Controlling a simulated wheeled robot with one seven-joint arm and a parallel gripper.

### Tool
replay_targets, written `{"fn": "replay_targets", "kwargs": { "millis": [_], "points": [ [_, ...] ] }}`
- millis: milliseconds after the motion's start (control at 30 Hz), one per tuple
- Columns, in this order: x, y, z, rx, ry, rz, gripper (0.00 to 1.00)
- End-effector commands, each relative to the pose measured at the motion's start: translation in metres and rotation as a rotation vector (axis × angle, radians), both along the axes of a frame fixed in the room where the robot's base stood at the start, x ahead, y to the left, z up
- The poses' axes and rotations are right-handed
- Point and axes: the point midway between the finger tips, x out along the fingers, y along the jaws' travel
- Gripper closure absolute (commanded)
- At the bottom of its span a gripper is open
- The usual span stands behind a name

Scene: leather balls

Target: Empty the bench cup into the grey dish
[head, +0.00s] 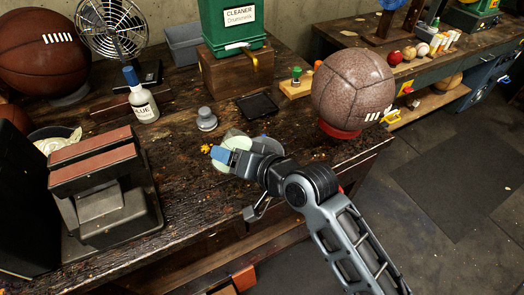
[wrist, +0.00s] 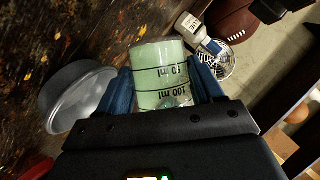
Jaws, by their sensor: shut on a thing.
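My gripper (head: 222,156) is shut on a clear cup (head: 239,139) above the wooden bench. In the wrist view the cup (wrist: 163,72) sits between my blue fingers (wrist: 165,92). It has black 50 ml and 100 ml marks and pale green contents. The cup looks tilted, though its exact angle is hard to judge. The grey dish (wrist: 72,88) is at the left in the wrist view, beside the cup and apart from my fingers. In the head view the dish (head: 268,141) shows only partly behind my gripper. I cannot tell whether anything is pouring out.
A grey weight (head: 206,120), a black tray (head: 257,106) and a glue bottle (head: 143,104) stand behind my gripper. A leather ball (head: 354,88) rests on a red ring (head: 340,131) at the right. A clamp-like block (head: 105,185) is at the left. Some bench in front is clear.

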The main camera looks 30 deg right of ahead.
Motion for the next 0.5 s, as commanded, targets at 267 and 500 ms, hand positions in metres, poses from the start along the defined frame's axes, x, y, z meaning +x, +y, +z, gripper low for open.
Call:
{"fn": "replay_targets", "kwargs": {
  "millis": [267, 500],
  "points": [
    [0.0002, -0.0008, 0.0003, 0.034, 0.003, -0.001, 0.76],
    [0.0003, -0.0012, -0.0005, 0.058, 0.006, -0.001, 0.76]
  ]
}}
